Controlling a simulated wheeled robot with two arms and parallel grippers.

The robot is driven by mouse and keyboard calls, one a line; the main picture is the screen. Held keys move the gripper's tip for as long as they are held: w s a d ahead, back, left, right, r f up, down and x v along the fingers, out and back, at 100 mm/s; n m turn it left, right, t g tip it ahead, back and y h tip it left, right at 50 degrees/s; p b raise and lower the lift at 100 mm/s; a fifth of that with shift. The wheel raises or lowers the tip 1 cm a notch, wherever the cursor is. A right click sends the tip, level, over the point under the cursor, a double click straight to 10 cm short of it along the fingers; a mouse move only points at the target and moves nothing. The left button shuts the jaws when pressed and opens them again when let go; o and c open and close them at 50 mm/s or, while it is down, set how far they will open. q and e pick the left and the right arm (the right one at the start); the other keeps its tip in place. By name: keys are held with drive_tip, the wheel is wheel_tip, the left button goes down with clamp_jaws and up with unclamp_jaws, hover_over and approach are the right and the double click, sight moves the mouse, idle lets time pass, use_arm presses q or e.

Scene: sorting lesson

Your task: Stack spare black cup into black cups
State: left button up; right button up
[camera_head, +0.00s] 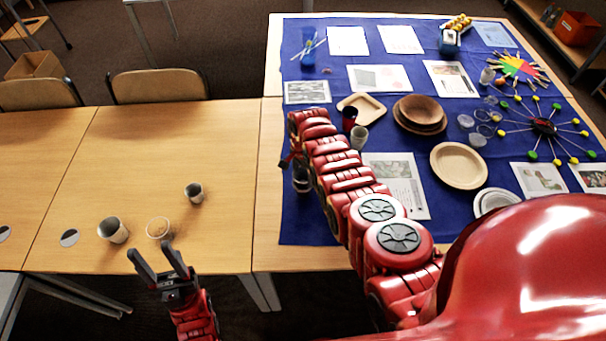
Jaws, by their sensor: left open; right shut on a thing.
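My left gripper (152,249) is open and empty at the front edge of the left table. Just beyond it stand a pale cup with a dark inside (113,230) and a cup with a tan inside (159,228). A smaller dark-mouthed cup (195,192) stands farther back. My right arm reaches over the blue cloth, and its gripper (290,160) is mostly hidden by the arm. It is shut on what looks like a dark cup (301,181), partly covered by the arm. A black-and-red cup (349,118) and a pale cup (358,138) stand just right of the arm.
The blue cloth (300,222) bears a square tray (373,97), brown bowls (420,108), a round plate (458,166), small clear cups, printed sheets and a stick model (543,127). A blue cup with straws (307,60) stands at the back.

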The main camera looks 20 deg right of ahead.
drive_tip(key=shift+f, duration=0.1)
drive_tip(key=shift+f+b, duration=0.55)
drive_tip(key=shift+b, duration=0.1)
drive_tip(key=o, duration=0.9)
drive_tip(key=shift+s, duration=0.1)
drive_tip(key=o, duration=0.3)
